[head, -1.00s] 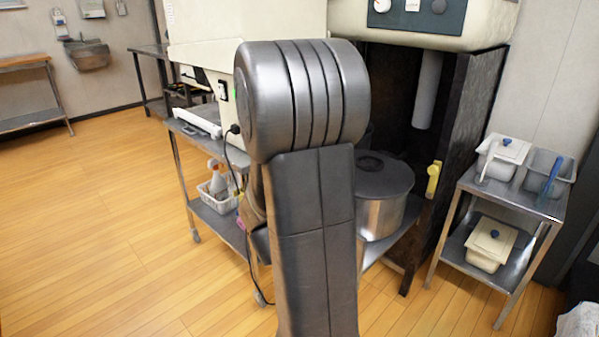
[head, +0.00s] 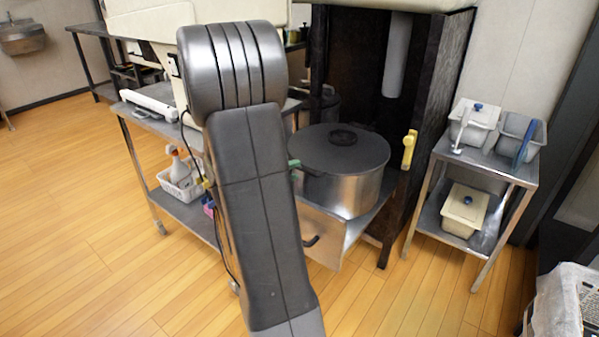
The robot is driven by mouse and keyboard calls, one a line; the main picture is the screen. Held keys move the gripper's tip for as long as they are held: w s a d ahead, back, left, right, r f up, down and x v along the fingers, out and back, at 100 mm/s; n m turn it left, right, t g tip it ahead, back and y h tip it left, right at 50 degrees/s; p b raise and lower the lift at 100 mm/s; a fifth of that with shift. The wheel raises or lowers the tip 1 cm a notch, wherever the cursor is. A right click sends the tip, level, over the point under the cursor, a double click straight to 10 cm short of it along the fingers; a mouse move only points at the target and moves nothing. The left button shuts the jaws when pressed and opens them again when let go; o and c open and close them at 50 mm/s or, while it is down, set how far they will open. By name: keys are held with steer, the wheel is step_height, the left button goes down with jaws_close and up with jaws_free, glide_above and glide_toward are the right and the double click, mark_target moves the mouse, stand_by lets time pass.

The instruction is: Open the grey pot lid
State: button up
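A large steel pot (head: 341,190) stands on a low metal shelf under the machine. Its dark grey lid (head: 318,157) with a black round knob (head: 343,136) sits flat on top and looks closed. My own arm stands in front, left of the pot, and covers what lies behind it. My gripper does not show in the head view.
A yellow handle (head: 409,150) is on the dark panel right of the pot. A small metal cart (head: 497,166) with lidded containers stands at the right. A white-lined crate (head: 560,305) is at the lower right. A basket with a spray bottle (head: 180,178) sits at left. The front floor is clear.

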mark_target(299, 168)
steer(key=shift+b+x, duration=0.3)
steer(key=shift+x, duration=1.7)
jaws_close()
